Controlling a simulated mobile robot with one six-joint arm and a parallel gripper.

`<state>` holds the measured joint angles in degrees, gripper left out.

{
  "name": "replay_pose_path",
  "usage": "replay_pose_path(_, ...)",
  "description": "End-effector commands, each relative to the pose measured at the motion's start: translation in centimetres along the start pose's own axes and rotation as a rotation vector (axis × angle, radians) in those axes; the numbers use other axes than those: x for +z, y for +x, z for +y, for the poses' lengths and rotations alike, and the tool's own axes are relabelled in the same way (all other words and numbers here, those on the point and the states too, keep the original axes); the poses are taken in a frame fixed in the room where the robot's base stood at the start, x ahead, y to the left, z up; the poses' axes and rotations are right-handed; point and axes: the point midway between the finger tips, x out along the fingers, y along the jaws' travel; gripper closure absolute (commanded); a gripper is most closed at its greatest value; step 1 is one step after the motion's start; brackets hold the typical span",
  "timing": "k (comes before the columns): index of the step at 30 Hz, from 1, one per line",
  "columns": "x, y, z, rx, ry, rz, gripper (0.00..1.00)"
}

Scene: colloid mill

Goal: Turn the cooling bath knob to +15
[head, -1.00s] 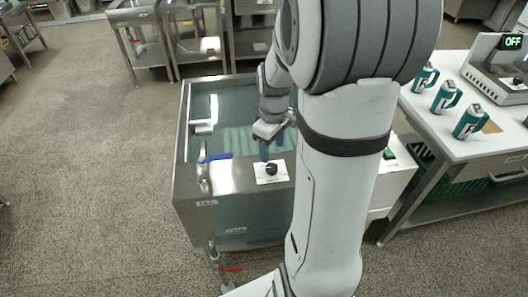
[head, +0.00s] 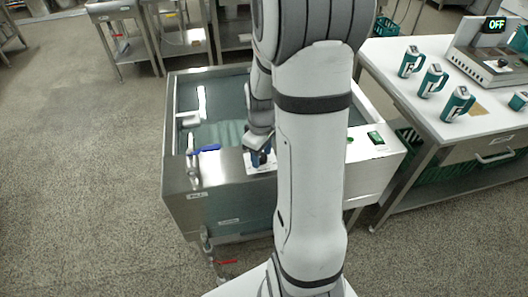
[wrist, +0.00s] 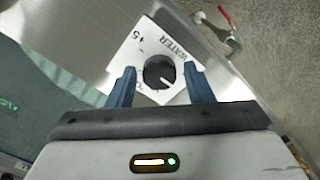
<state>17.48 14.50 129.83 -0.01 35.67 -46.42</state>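The cooling bath (head: 212,212) is a steel tank of water with a white WATER label plate (wrist: 139,48) on its front ledge. The black round knob (wrist: 158,74) sits on this plate; its pale pointer mark points to the lower right in the wrist view. "+5" is readable on the plate; other marks are too small or covered. My gripper (wrist: 160,66) is open, with one blue finger on each side of the knob and visible gaps between. In the head view my gripper (head: 260,157) is over the plate and largely hides the knob.
A blue-handled valve (head: 207,149) stands left of the plate, and a red-handled valve (head: 226,262) is low in front. A green switch (head: 375,137) is on the right ledge. A white table (head: 400,112) with several teal mugs and an OFF-display device stands right.

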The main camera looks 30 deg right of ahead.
Motion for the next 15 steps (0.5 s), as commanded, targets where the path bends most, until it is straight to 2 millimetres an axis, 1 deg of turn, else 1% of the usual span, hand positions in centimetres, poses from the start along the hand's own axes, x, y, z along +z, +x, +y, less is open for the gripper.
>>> replay_pose_path(1,0.0,0.0,0.0,0.0,0.0,0.0,0.57)
replay_pose_path(2,0.0,0.0,0.0,0.0,0.0,0.0,0.6)
replay_pose_path(12,0.0,0.0,-0.1,-0.001,-0.001,0.0,0.88)
replay_pose_path(13,0.7,0.0,1.2,-0.001,0.009,0.0,0.89)
replay_pose_path(14,0.4,0.0,0.7,-0.001,0.002,0.0,0.86)
replay_pose_path(15,0.2,0.0,0.4,0.0,-0.001,0.0,0.89)
